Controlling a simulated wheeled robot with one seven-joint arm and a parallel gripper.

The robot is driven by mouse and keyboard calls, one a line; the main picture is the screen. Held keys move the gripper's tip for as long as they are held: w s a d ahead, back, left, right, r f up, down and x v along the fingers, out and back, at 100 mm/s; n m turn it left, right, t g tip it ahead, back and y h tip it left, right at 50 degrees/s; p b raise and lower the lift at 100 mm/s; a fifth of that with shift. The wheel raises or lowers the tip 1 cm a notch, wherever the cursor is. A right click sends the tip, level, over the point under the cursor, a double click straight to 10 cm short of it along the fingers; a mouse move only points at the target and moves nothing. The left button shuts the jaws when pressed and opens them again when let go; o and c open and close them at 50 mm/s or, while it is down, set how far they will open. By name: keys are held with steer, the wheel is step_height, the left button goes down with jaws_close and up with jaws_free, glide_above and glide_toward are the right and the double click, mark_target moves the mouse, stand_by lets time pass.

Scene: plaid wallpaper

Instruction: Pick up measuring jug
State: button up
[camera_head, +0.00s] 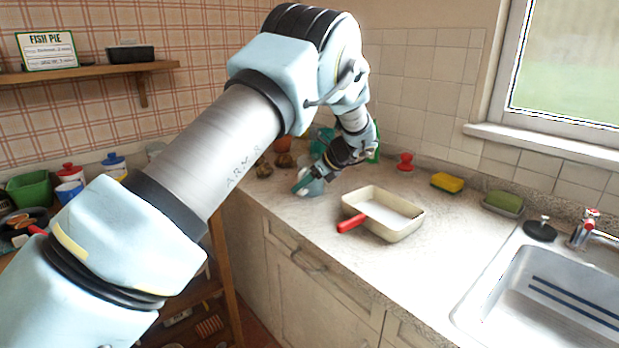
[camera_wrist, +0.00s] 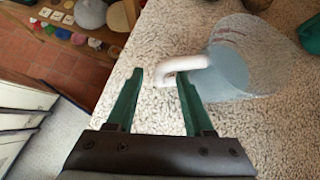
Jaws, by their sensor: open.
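The measuring jug (camera_wrist: 240,62) is a clear, bluish vessel with red markings and a white handle (camera_wrist: 182,65). In the wrist view it is on the speckled worktop at the upper right, the handle pointing left. My gripper (camera_wrist: 160,75) has two green fingers standing apart, with nothing held between them. The handle's end reaches between the fingertips in the picture; I cannot tell if they touch. In the head view my gripper (camera_head: 300,183) is low over the worktop, and the jug (camera_head: 313,186) shows partly behind it.
A red item (camera_head: 405,162), yellow sponge (camera_head: 447,182) and sink (camera_head: 545,290) lie farther right. Green objects and brown round items sit close behind. The worktop's edge is near the left finger.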

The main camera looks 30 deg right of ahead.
steer(key=p+x, duration=0.1)
steer(key=x, duration=0.3)
steer(key=shift+w+a+p, duration=0.1)
steer(key=shift+w+p, duration=0.05)
steer(key=shift+p, duration=0.15)
steer(key=shift+w+a+f, duration=0.1)
steer(key=shift+w+f, duration=0.15)
steer(key=shift+f, duration=0.2)
steer(key=shift+c, duration=0.3)
jaws_close()
stand_by(0.4)
